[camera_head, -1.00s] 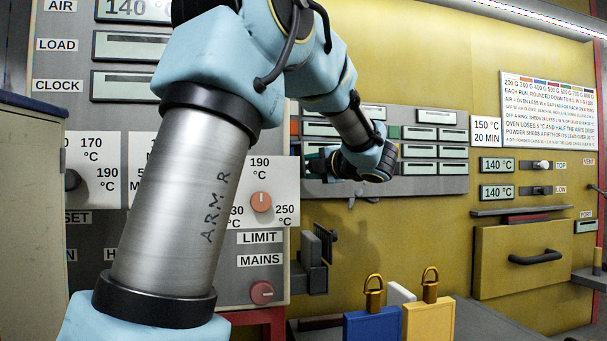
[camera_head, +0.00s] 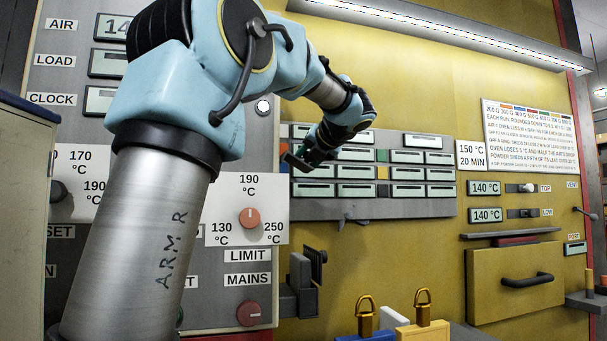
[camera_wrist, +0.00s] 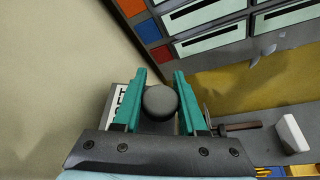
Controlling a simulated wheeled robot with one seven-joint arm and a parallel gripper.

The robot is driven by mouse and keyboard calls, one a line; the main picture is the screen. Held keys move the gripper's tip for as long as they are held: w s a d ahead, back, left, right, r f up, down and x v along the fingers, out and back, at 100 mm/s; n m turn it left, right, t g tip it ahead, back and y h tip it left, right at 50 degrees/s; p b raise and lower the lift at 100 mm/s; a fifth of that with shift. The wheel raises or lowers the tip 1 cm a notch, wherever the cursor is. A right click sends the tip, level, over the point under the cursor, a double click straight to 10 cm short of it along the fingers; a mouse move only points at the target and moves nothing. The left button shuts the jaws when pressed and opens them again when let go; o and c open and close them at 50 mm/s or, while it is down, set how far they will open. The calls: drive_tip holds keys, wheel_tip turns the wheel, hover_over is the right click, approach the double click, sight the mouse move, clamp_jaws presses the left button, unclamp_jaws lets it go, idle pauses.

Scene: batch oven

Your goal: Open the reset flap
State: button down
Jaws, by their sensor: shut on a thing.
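My gripper (camera_head: 297,160) is in front of the left end of the slot rack, near its coloured squares. In the wrist view, the teal fingers (camera_wrist: 160,76) stand on either side of a dark grey round piece (camera_wrist: 160,101) and are shut on it. What this piece belongs to is hidden. A partly covered white label (camera_wrist: 119,104) shows behind the left finger. At the left of the head view, a cut-off label ending in "SET" (camera_head: 61,232) is on the grey panel. I cannot make out a reset flap; my arm covers much of that panel.
The slot rack (camera_head: 375,207) is on the yellow wall. A grey bracket (camera_head: 300,280) juts out below it. Blue and yellow padlock-like blocks (camera_head: 424,333) stand at the bottom. A yellow drawer (camera_head: 485,297) is at the right. A beige cabinet (camera_head: 20,200) edges the left.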

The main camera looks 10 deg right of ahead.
drive_tip(key=shift+a+r+n+h, duration=0.25)
drive_tip(key=shift+r+n+h, duration=0.35)
drive_tip(key=shift+r+n, duration=0.35)
drive_tip(key=shift+a+r, duration=0.15)
drive_tip(key=shift+r, duration=0.25)
drive_tip(key=shift+c, duration=2.3)
unclamp_jaws()
drive_tip(key=shift+s, duration=0.1)
drive_tip(key=b+v, duration=0.2)
drive_tip(key=v, duration=0.8)
drive_tip(key=shift+s+r, duration=0.2)
drive_tip(key=shift+s, duration=0.15)
